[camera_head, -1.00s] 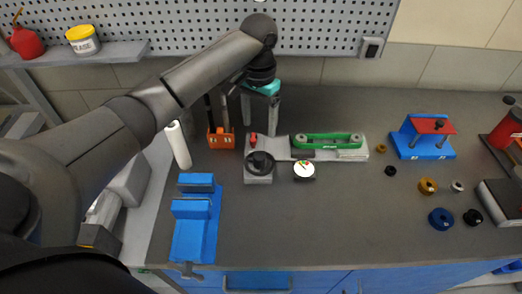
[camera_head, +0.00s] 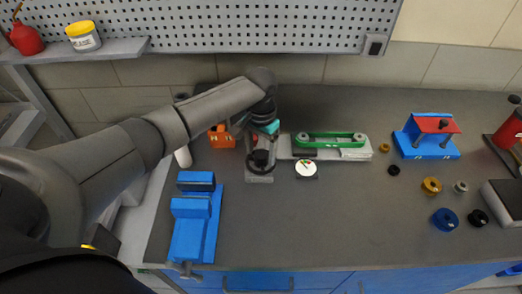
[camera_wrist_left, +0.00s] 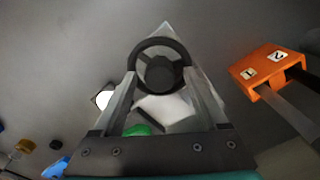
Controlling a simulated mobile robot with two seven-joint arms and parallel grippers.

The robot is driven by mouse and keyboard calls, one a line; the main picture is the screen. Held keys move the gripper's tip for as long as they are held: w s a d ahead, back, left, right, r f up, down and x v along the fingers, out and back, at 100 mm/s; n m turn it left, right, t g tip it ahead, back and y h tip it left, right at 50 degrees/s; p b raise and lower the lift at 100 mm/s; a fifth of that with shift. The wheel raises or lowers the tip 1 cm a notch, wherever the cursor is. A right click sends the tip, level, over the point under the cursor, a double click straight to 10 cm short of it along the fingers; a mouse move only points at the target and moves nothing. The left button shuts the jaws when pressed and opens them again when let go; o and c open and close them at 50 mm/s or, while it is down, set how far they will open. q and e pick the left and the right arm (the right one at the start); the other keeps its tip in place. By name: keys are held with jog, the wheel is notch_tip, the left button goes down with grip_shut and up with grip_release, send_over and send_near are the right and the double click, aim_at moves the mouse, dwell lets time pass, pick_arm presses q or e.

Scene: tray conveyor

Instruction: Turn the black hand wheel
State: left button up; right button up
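The black hand wheel (camera_head: 261,168) sits on a grey block at the left end of the conveyor base. It shows as a dark ring with a hub in the left wrist view (camera_wrist_left: 160,48). My left gripper (camera_head: 262,150) is down at the wheel and partly covers it in the head view. In the left wrist view its two fingers (camera_wrist_left: 160,84) are apart, their tips near opposite sides of the ring. I cannot tell whether they touch it. A white dial gauge (camera_head: 306,169) stands just right of the wheel. My right gripper is not in view.
The green belt (camera_head: 330,140) runs right of the wheel. An orange holder (camera_head: 222,137) stands close on the left. A blue vise (camera_head: 192,222) is at front left. A blue and red fixture (camera_head: 430,143) and several rings lie to the right. The bench middle is clear.

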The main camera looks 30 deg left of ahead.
aim_at(261, 154)
pick_arm(q)
grip_shut()
jog(key=p, duration=0.1)
jog(key=m+p, duration=0.1)
jog(key=shift+r+m+p, duration=0.25)
jog(key=shift+m+p, duration=0.65)
jog(key=shift+m, duration=0.1)
jog(key=shift+f+m, duration=0.2)
jog(key=shift+m, duration=0.2)
jog(key=shift+o, duration=0.3)
grip_release()
notch_tip(261, 154, up, 15)
jog(key=p, duration=0.1)
jog(key=shift+r+p, duration=0.15)
jog(key=shift+p, duration=0.15)
